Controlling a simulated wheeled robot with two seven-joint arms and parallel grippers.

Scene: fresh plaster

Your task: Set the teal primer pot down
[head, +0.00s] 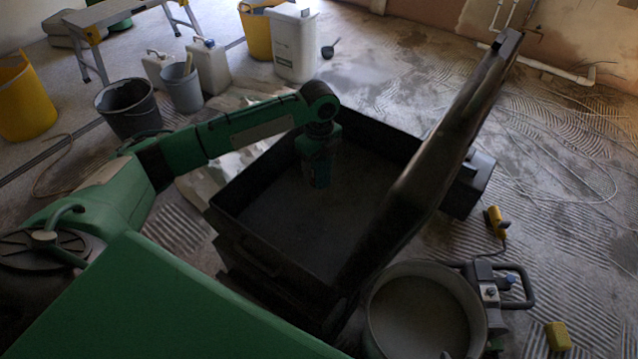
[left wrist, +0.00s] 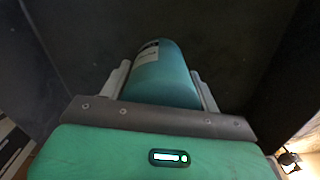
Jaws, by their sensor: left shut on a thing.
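The teal primer pot (head: 320,174) is inside a large black open-topped box (head: 262,262), near its back part. It shows up close in the left wrist view (left wrist: 164,78) as a teal cylinder with a pale label. My left gripper (head: 318,152) reaches down into the box and is shut on the pot, with a grey finger on each side of it (left wrist: 162,88). I cannot tell whether the pot's base touches the box floor. My right gripper is not in view.
The box floor around the pot looks bare. A round grey tub (head: 425,310) stands at the front right. Buckets (head: 128,106) and white containers (head: 294,45) stand behind the box.

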